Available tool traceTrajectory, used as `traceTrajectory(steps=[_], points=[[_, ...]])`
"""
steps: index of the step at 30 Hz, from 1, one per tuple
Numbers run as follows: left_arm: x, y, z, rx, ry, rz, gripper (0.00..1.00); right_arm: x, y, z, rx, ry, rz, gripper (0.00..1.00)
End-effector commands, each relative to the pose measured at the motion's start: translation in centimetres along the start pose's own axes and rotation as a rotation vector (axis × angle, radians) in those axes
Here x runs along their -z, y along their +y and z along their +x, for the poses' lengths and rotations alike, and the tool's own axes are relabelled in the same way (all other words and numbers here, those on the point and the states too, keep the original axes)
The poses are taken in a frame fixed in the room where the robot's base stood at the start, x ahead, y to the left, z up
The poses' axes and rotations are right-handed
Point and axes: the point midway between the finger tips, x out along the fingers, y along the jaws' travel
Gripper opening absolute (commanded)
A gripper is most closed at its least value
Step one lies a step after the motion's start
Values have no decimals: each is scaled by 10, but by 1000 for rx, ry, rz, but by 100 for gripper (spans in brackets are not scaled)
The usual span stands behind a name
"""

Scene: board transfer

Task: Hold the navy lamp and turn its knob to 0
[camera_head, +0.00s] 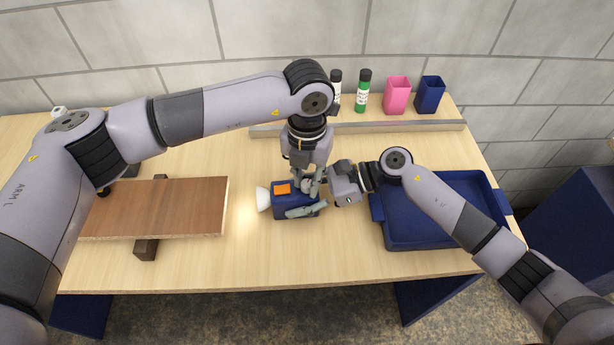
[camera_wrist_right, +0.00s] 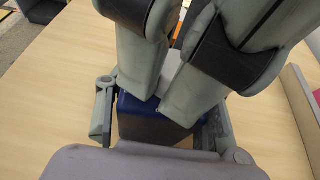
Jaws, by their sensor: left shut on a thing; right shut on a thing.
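The navy lamp (camera_head: 284,211) sits at the middle of the table, its white glowing head (camera_head: 263,199) facing left and an orange patch (camera_head: 282,189) on top. My right gripper (camera_head: 310,196) comes from the right and is shut on the lamp body, one finger on the near side and one on the far side. The lamp's navy body (camera_wrist_right: 150,128) also shows between these fingers in the right wrist view. My left gripper (camera_wrist_right: 168,98) reaches down from above, its fingers closed together at the lamp's top. The knob is hidden by the fingers; its setting cannot be read.
A wooden board (camera_head: 160,205) lies on dark supports at the left. A navy tray (camera_head: 430,240) stands at the right. Behind a grey rail (camera_head: 400,126) are a green bottle (camera_head: 362,92), a pink cup (camera_head: 397,95) and a navy cup (camera_head: 430,95). The table front is clear.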

Motion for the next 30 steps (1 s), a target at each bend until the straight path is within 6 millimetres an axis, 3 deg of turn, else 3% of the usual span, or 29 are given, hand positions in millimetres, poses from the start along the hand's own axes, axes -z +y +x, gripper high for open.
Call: traceTrajectory(steps=[4, 5, 13, 23, 30], points=[[0, 0, 1, -1, -1, -2, 0, 0, 1, 1, -2, -1, 0, 13], [0, 0, 1, -1, -1, -2, 22, 0, 1, 1, -2, -1, 0, 13], [0, 0, 0, 0, 0, 0, 40, 0, 1, 0, -2, -1, 1, 13], [0, 0, 0, 0, 0, 18, 41, 0, 0, 0, -1, 0, 1, 13], [0, 0, 0, -1, -1, 225, 41, 0, 0, 0, 0, 0, 1, 13]])
